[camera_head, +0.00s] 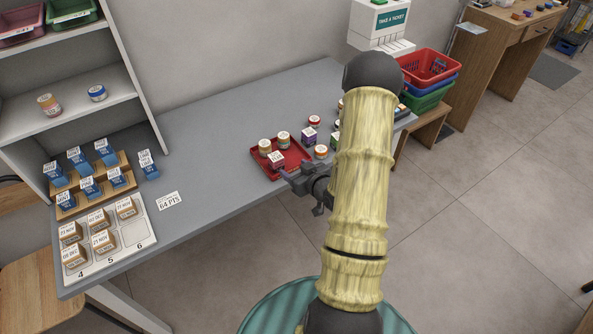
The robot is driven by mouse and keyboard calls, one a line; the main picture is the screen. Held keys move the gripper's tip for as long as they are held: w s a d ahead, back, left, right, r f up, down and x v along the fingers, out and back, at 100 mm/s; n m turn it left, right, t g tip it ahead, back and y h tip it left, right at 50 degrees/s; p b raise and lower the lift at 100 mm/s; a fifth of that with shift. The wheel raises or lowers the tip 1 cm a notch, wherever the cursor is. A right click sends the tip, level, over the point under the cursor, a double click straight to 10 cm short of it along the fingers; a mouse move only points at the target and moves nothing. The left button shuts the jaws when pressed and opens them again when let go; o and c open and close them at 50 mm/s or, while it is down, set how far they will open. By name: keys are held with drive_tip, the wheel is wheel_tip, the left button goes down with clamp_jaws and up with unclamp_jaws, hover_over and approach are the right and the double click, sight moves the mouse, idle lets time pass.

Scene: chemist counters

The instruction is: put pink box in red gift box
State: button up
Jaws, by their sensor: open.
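The red gift box (262,165) is a shallow open red tray near the front edge of the grey counter. A small pink box (276,164) with a white label on top sits inside its front part, close to the front wall. Two round jars (283,138) with pale lids stand behind it in the same tray. My gripper (286,175) is open at the tray's front right corner, just to the right of the pink box. I see no grip on the box. My arm hides part of the counter to the right.
Purple box (309,136), jar (321,152) and other small goods stand right of the tray, partly behind my arm. Stacked baskets (430,68) are at the far right. Blue boxes (88,187) and brown boxes (99,220) fill the left end. The counter's middle (205,155) is clear.

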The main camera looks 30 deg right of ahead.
idle(0.5)
drive_tip(key=s+a+r+g, duration=0.5)
drive_tip(key=s+a+r, duration=0.1)
drive_tip(key=a, duration=0.3)
drive_tip(key=s+a+r+g, duration=0.6)
drive_tip(key=s+a+r, duration=0.1)
drive_tip(key=s+a, duration=0.2)
drive_tip(key=shift+a, duration=0.3)
drive_tip(key=shift+s, duration=0.1)
